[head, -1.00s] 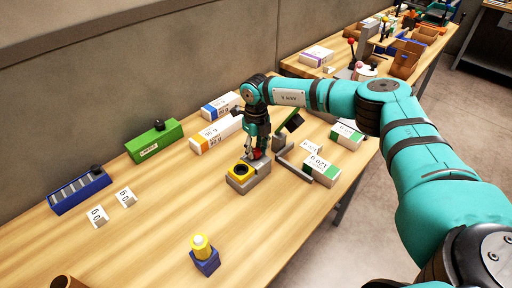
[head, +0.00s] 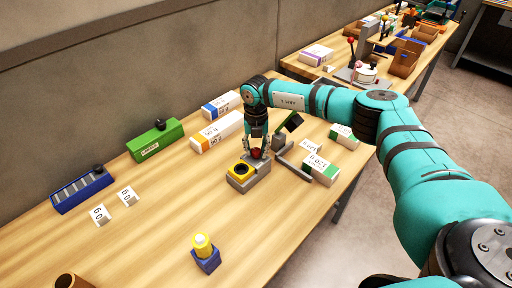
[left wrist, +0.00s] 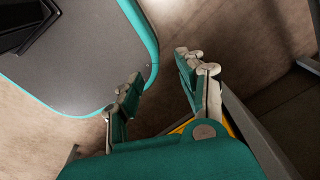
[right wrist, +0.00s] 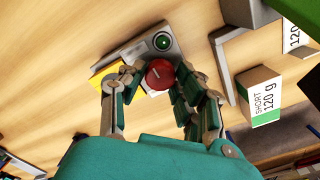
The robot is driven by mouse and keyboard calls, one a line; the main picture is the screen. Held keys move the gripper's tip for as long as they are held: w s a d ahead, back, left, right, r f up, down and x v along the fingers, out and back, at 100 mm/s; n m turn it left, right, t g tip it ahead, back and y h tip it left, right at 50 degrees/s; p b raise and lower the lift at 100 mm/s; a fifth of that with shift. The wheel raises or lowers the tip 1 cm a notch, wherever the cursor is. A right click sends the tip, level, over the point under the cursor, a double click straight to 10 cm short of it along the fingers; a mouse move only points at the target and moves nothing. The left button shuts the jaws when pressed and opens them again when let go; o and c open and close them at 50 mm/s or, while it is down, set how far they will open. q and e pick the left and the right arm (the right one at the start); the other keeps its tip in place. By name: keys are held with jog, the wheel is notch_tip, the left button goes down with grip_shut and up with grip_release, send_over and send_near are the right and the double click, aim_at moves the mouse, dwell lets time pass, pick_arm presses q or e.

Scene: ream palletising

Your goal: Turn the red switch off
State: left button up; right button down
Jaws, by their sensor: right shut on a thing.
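The red switch (right wrist: 159,74) is a round red knob on a grey box with a yellow panel. In the right wrist view it sits between the fingers of my right gripper (right wrist: 154,88), which is shut on it. A green round lamp (right wrist: 162,42) shows on the box beside the knob. In the head view the grey switch box (head: 250,181) stands mid-table, and my right gripper (head: 257,150) points down onto the red knob from above. My left gripper (left wrist: 160,85) shows in the left wrist view with its fingers apart and nothing between them, away from the table.
White ream packs (head: 320,169) and a grey bracket (head: 292,169) lie right of the switch box. Other packs (head: 216,132), a green box (head: 155,141) and a blue tray (head: 83,190) are along the wall. A yellow-topped blue block (head: 206,260) stands in front.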

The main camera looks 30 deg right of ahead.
aim_at(256, 150)
dwell(0.5)
jog(key=c, duration=0.9)
grip_release()
jog(key=shift+c, duration=0.2)
notch_tip(256, 150, up, 12)
